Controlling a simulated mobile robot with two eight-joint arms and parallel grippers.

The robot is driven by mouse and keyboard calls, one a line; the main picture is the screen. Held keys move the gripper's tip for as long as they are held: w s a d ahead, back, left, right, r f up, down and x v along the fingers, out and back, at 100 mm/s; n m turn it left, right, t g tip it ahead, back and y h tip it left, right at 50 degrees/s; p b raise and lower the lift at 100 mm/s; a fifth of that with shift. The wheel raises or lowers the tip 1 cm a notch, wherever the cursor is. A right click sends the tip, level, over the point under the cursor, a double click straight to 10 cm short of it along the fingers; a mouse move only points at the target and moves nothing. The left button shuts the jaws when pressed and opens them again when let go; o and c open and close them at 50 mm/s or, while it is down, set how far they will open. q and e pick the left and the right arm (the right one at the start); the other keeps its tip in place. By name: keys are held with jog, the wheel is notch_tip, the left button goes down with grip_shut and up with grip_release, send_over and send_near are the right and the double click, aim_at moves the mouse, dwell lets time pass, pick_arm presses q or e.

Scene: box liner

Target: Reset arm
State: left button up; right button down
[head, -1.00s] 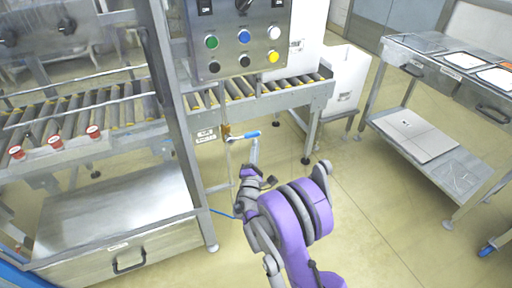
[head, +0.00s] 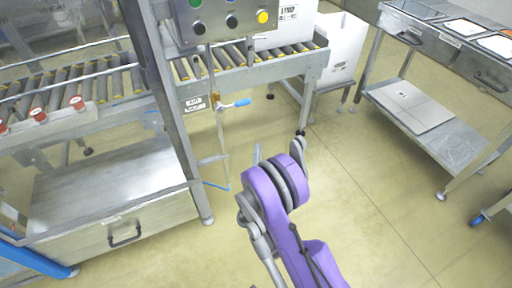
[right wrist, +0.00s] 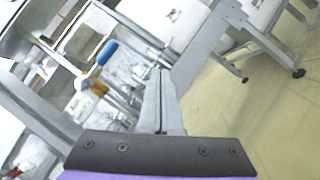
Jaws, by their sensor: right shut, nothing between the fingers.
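My right arm, purple and grey, reaches up from the bottom of the head view. The tip of my right gripper (head: 257,154) just shows past the purple joint, over the floor near the conveyor frame. In the right wrist view its two grey fingers (right wrist: 160,103) lie together, shut and empty. My left arm and gripper are not in view.
A roller conveyor (head: 226,58) stands ahead, with a button panel (head: 232,22) above it. A blue-handled valve (head: 236,103) sticks out from its frame, also in the right wrist view (right wrist: 107,52). A steel cart (head: 440,128) stands right. Floor (head: 365,200) between is clear.

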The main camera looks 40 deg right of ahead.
jog(key=shift+r, duration=0.1)
dwell(0.4)
jog(key=s+a+r+m+g+y, duration=0.15)
jog(key=s+m+g+y, duration=0.25)
jog(key=s+m+g, duration=0.5)
jog(key=s+a+f+m+g+y, duration=0.15)
jog(key=s+a+m+y, duration=0.45)
jog(key=s+a+y, duration=0.85)
pick_arm(q)
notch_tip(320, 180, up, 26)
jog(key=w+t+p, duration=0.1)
jog(key=p, duration=2.1)
jog(key=shift+p, duration=0.3)
pick_arm(e)
jog(key=a+r+h, duration=0.2)
jog(key=r, duration=1)
jog(key=a+r+h, duration=0.1)
jog(key=a+r, duration=0.1)
jog(key=r, duration=1.1)
jog(key=shift+w+a+r+h, duration=0.15)
jog(key=shift+w+a+h, duration=0.15)
jog(key=shift+h, duration=0.05)
